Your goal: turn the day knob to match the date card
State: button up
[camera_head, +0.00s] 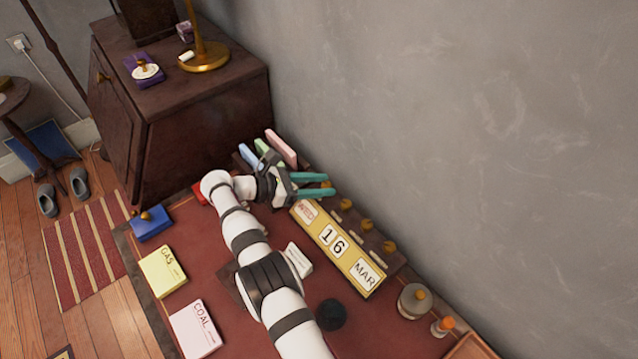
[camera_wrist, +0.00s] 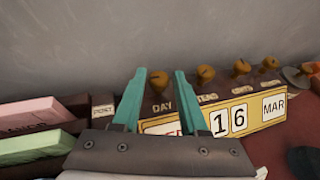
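The yellow calendar (camera_head: 330,231) on the desk shows 16 and MAR. The day knob (camera_wrist: 159,81), brass-coloured above the label DAY, stands at the left end of the knob row. My gripper (camera_head: 331,184) is open, with its two teal fingers apart. In the wrist view (camera_wrist: 160,74) the day knob appears between the fingers; I cannot tell whether they touch it. A white card (camera_head: 299,259) lies beside my arm, its writing unreadable.
Several more knobs (camera_head: 367,225) stand behind the calendar, close to the grey wall (camera_head: 470,130). Pastel upright files (camera_head: 281,149) are left of my gripper. A dark round object (camera_head: 331,314) and a bell-like object (camera_head: 414,301) stand on the desk's near right.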

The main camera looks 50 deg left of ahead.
jog(key=shift+o, duration=1.2)
jog(key=shift+s, duration=0.1)
jog(key=v, duration=0.7)
jog(key=shift+s, duration=0.2)
jog(key=shift+a+r, duration=0.1)
